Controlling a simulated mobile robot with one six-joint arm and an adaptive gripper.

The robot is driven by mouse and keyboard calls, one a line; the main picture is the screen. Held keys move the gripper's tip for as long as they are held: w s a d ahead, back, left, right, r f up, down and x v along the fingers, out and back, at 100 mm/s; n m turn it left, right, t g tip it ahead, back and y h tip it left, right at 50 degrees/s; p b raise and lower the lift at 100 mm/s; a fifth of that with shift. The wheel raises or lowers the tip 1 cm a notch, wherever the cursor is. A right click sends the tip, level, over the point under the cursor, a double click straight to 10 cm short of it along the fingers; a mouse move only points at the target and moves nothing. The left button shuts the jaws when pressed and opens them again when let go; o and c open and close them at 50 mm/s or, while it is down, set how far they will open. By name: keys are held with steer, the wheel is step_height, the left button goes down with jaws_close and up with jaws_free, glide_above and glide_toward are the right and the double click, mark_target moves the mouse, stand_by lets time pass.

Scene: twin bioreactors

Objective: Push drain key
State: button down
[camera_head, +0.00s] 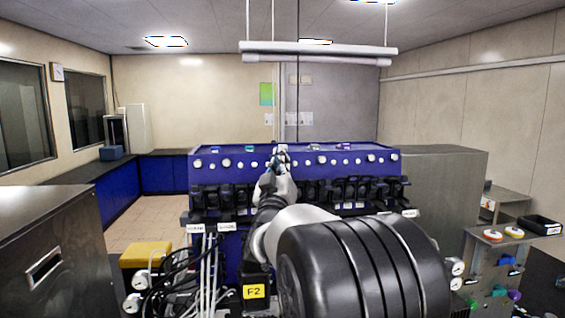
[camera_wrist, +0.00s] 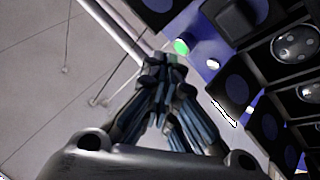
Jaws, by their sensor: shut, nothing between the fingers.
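The blue bioreactor panel (camera_head: 225,174) stands straight ahead with a row of round white knobs along its upper front. My gripper (camera_head: 281,153) is shut and empty at the middle of that row, and my arm hides part of the panel below it. In the wrist view my shut fingertips (camera_wrist: 163,62) lie just below and left of a small round green button (camera_wrist: 181,47); I cannot tell if they touch it. A white round knob (camera_wrist: 213,64) sits to its right on the blue face. No label marks the drain key clearly.
Black pump units (camera_head: 205,195) line the panel's front below the knobs. A yellow box (camera_head: 146,254) and cables are at lower left. Steel cabinets (camera_head: 40,250) stand at left and right (camera_head: 435,180). A hanging lamp bar (camera_head: 318,48) is overhead.

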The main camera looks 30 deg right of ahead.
stand_by(0.3)
steer(key=shift+w+d+f+b, duration=0.15)
steer(key=shift+w+b, duration=0.1)
steer(key=shift+b, duration=0.1)
